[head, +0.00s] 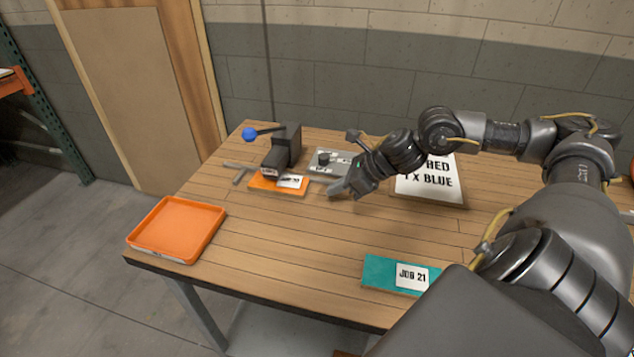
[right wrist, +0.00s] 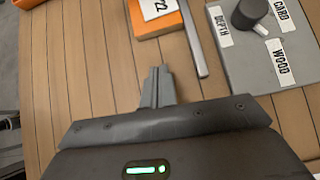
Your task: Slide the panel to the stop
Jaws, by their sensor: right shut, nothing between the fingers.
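An orange panel (head: 263,184) with a white label lies on the table at the base of a black lever press (head: 284,148). Part of this panel also shows in the right wrist view (right wrist: 150,25), its label ending in "22". A teal panel (head: 378,272) marked "JOB 21" lies at the front edge, partly hidden by my arm. Grey metal bars (head: 238,173) lie left of the press; I cannot tell whether they are the stop. My right gripper (head: 338,189) is shut and empty, right of the orange panel and apart from it. My left gripper is not in view.
A grey box (right wrist: 265,60) with a black knob and labels stands beside the gripper. A metal bar (right wrist: 195,40) runs between it and the orange panel. An orange tray (head: 177,229) is at the left edge; a white sign (head: 430,184) lies behind my arm. The table's middle is clear.

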